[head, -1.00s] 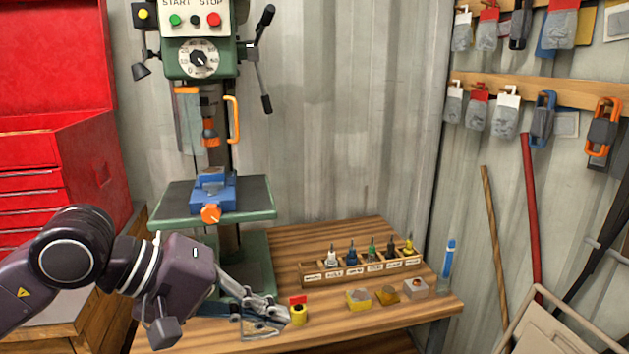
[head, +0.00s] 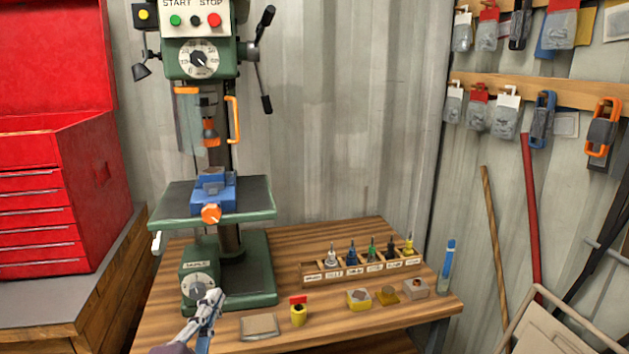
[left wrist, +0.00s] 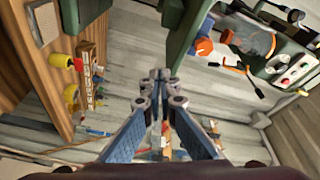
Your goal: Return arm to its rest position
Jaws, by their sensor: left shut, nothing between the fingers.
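My left gripper (head: 211,303) shows at the bottom of the head view, in front of the drill press base. Its fingers are together with nothing between them. It also shows at the bottom middle of the left wrist view (left wrist: 163,78), with the blue finger links meeting at the tips. Most of my left arm is below the head view. My right gripper is not in view.
A green drill press (head: 258,262) with a blue vise (head: 212,190) stands on the wooden bench (head: 330,233). A bit rack (head: 362,270), a yellow-and-red item (head: 299,314), a brown square pad (head: 260,326) and small blocks lie along the front. A red tool chest (head: 50,180) stands at left.

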